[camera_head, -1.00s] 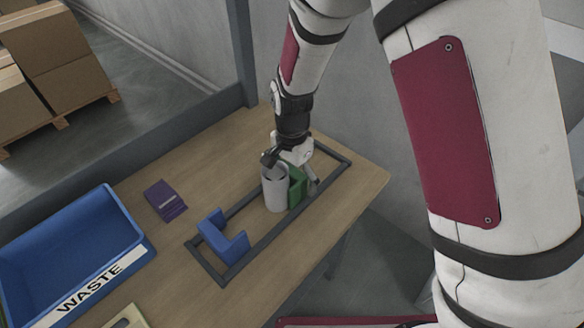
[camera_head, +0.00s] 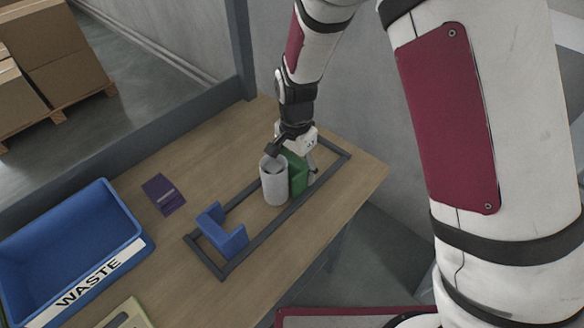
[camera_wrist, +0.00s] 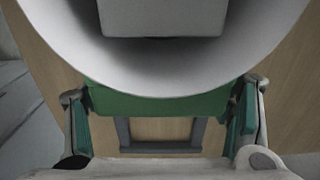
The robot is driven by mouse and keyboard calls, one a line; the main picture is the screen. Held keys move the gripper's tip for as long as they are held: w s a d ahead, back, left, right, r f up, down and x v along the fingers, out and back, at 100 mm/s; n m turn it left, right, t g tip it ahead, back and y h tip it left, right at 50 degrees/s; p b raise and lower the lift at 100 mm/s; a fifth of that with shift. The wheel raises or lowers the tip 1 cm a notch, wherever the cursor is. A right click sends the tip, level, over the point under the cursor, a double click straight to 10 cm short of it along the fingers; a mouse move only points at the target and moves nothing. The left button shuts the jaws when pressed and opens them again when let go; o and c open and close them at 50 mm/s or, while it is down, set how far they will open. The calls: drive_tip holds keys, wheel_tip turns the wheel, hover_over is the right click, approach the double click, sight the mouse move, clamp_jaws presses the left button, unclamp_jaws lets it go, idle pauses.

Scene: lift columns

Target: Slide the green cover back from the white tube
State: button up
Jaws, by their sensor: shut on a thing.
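The white tube (camera_head: 274,184) stands upright within the dark rail frame on the table. The green cover (camera_head: 299,174) is right beside it, on its right, with its near side against or very close to the tube. The tube's rim (camera_wrist: 160,84) fills the upper wrist view and partly hides the green cover (camera_wrist: 160,104). My gripper (camera_head: 290,152) is at the cover from above, its two fingers on opposite sides of it. The tube's opening faces up, under my wrist. Whether tube and cover touch cannot be told.
A blue cover (camera_head: 222,233) sits at the left end of the rail frame (camera_head: 262,238). A blue WASTE bin (camera_head: 135,250) stands at the left. The frame's right end (camera_head: 335,158) is clear.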

drive_tip(key=shift+w+d+b, duration=0.35)
drive_tip(key=shift+w+d, duration=1.4)
drive_tip(key=shift+w, duration=0.2)
drive_tip(key=o, duration=1.4)
drive_tip(key=shift+c, duration=0.2)
wheel_tip(320, 180, up, 12)
